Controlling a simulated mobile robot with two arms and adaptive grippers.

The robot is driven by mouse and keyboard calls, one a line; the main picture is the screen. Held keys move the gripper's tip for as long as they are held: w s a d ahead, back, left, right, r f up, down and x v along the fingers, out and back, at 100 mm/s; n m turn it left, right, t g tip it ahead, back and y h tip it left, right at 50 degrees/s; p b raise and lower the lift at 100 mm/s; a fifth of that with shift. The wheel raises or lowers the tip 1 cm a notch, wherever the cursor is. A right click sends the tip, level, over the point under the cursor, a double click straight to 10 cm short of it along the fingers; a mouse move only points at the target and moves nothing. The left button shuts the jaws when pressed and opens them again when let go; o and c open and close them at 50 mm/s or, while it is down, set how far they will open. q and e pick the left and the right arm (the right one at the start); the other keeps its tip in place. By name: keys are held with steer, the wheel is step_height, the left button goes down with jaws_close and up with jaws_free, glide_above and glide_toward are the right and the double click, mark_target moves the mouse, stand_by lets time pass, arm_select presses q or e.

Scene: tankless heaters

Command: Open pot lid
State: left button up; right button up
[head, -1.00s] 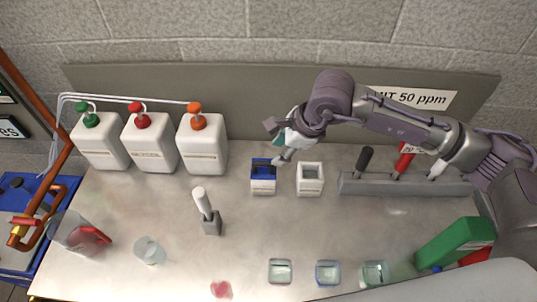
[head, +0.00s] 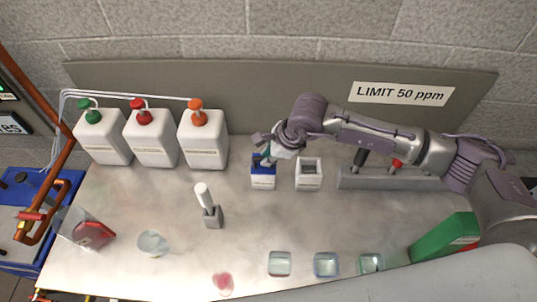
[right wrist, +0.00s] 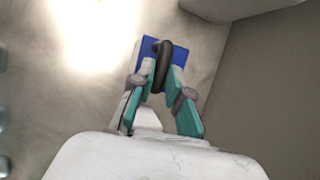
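A small white pot (head: 263,183) with a blue lid (head: 256,160) stands upright on the bench, left of a white square open-topped container (head: 309,173). My right gripper (head: 266,160) is down at the top of this pot. In the right wrist view, the blue lid (right wrist: 177,52) carries a dark upright handle (right wrist: 162,62). The two fingertips of my right gripper (right wrist: 163,75) stand on either side of the handle, very close to it. I cannot tell whether they press on it. The lid sits on the pot. My left gripper is out of view.
Three white pump bottles (head: 203,140) stand at the back left. A grey rack (head: 400,178) with handled tools lies right. A white-handled tool (head: 207,205) stands in a grey block. Several small glass dishes (head: 326,264) line the front. A green box (head: 442,238) is at right.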

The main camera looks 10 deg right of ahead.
jaws_close()
steer(key=g+b, duration=0.1)
steer(key=w+g+b, duration=0.1)
steer(key=b, duration=0.1)
steer(key=shift+w+d+r+m+g+y, duration=0.1)
steer(key=shift+w+r+m+g+y, duration=0.2)
steer(key=shift+r, duration=0.05)
steer(key=w+g+b, duration=0.1)
steer(key=r+g+b, duration=0.1)
steer(key=b, duration=0.1)
steer(key=w+g+b, duration=0.1)
steer(key=b, duration=0.1)
steer(key=shift+w+d+r+m+g+y, duration=0.15)
steer(key=shift+w+d+m+g+y, duration=0.15)
steer(key=shift+m+g+y, duration=0.1)
steer(key=o, duration=0.7)
jaws_free()
steer(key=v, duration=1.2)
steer(key=shift+w, duration=0.1)
